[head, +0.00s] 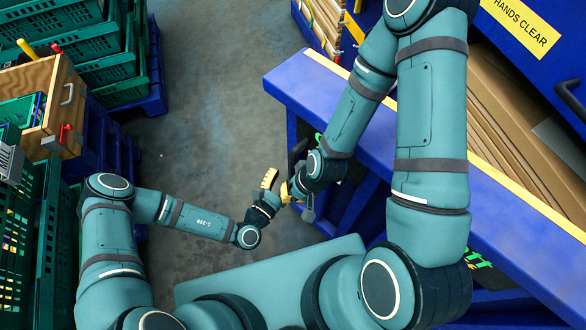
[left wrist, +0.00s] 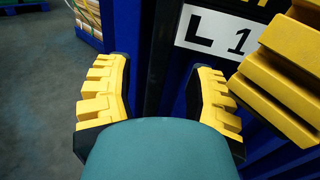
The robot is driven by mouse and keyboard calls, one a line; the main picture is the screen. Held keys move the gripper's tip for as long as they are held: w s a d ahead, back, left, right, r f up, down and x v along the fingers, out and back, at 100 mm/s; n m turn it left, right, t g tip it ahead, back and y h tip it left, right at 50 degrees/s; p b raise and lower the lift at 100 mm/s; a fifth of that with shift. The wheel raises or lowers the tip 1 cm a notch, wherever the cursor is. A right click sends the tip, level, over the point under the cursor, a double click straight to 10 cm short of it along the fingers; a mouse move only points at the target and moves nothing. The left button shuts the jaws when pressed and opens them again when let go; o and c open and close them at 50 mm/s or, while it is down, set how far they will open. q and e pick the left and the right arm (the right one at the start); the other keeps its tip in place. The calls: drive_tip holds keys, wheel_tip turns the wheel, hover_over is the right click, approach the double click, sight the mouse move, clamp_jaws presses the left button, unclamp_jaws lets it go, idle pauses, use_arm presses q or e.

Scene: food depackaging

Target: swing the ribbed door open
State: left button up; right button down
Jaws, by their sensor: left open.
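In the left wrist view a blue front with upright edges (left wrist: 125,30) and a dark upright strip (left wrist: 160,50) stands beyond my left gripper (left wrist: 152,95). A white label reading "L 1" (left wrist: 215,38) is on it. I cannot tell which part is the ribbed door. My left gripper is open and empty, its yellow pads apart; in the head view it (head: 268,182) is beside the blue bench's front. My right gripper (head: 287,192) is close beside it; its yellow pads (left wrist: 275,80) show at the right of the left wrist view. Its jaw gap is hidden.
The blue bench (head: 370,130) with a yellow edge runs down the right, cardboard (head: 510,130) on it. Green crates (head: 100,45) and a wooden box (head: 45,105) stand at left. Grey floor (head: 215,90) is clear between them.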

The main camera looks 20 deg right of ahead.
sight(291, 172)
use_arm(q)
drive_tip(key=shift+b+x, duration=0.3)
drive_tip(key=shift+x, duration=1.95)
clamp_jaws()
